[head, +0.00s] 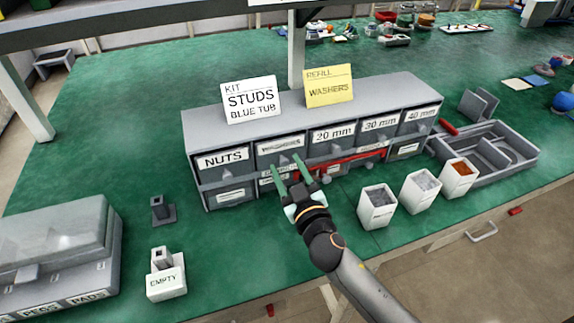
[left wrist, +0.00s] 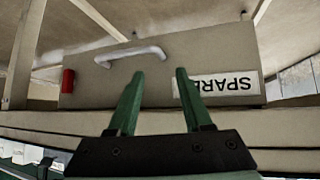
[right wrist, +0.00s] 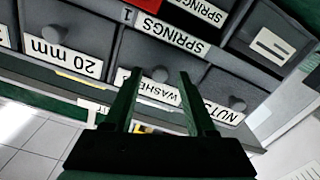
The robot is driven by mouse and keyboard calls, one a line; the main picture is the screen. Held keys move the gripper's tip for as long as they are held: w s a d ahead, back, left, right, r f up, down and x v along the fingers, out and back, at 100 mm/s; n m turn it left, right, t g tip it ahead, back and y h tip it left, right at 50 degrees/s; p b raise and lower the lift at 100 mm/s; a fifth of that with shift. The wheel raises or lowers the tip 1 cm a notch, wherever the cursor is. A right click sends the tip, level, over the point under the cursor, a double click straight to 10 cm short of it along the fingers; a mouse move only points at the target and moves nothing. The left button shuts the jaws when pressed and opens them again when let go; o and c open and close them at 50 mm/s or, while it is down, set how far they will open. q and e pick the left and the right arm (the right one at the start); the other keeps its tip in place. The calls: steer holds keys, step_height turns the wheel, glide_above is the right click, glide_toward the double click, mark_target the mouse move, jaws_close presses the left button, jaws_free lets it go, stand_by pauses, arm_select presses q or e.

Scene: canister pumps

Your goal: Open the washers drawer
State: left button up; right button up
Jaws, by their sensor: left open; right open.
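The washers drawer (head: 281,145) is in the upper row of the grey drawer cabinet (head: 215,125), between the nuts and 20 mm drawers. It looks shut. My right gripper (head: 287,164) is open in front of it and covers part of the front below its label. In the right wrist view, which is upside down, the washers label (right wrist: 158,91) shows partly behind the fingers. My left gripper (left wrist: 159,74) is open and empty, and is not in the head view.
A red bar (head: 345,160) runs across the cabinet front right of my right gripper. Three small open bins (head: 377,206) stand to the right. A grey tray (head: 525,150) lies beyond them. In the left wrist view a drawer marked SPARE (left wrist: 105,85) has a pale handle.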

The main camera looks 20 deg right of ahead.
jaws_close()
stand_by(0.3)
stand_by(1.1)
